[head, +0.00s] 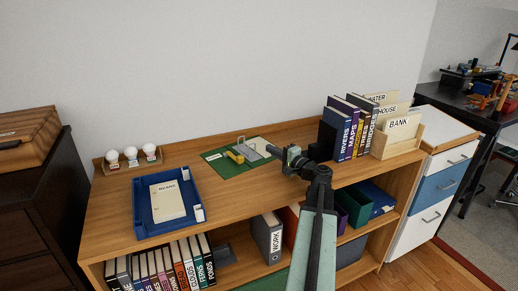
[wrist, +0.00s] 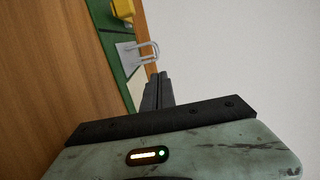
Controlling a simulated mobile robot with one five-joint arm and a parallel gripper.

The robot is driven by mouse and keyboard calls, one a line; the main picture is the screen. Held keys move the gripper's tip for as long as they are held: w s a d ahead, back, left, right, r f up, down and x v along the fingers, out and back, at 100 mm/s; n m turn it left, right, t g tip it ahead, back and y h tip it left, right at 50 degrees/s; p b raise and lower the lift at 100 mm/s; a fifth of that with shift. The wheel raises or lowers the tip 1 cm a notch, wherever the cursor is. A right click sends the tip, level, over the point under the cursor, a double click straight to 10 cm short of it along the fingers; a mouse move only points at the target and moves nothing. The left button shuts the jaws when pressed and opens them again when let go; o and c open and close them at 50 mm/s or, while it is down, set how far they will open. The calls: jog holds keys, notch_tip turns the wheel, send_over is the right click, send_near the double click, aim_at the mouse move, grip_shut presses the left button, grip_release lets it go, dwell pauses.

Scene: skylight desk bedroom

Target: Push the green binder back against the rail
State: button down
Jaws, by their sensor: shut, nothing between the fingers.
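A flat green rectangle (head: 236,171) lies on the desk top near its back edge; it may be the green binder, but I cannot tell for certain. A yellow object (head: 234,157) and a grey metal piece with a loop (head: 256,152) are on it. Its green edge also shows in the wrist view (wrist: 117,59). The wooden rail (head: 240,134) runs along the back of the desk. My gripper (head: 271,149) is shut and empty, at the right end of the green rectangle. In the wrist view the closed fingers (wrist: 158,80) point toward the loop; contact cannot be told.
A blue tray (head: 140,205) with a booklet stands left on the desk. Upright books (head: 348,138) and a file box (head: 402,151) stand at the right. The lower shelf holds books and a WORK binder (head: 268,242).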

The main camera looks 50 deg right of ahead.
aim_at(253, 159)
jog(key=w, duration=0.1)
jog(key=w+a, duration=0.1)
jog(key=w, duration=0.2)
jog(key=shift+w+a, duration=0.15)
jog(key=shift+a, duration=0.15)
jog(key=shift+w+a, duration=0.4)
jog(key=shift+w, duration=0.1)
jog(key=shift+w+a, duration=0.7)
jog(key=shift+w, duration=0.1)
jog(key=shift+d, duration=0.1)
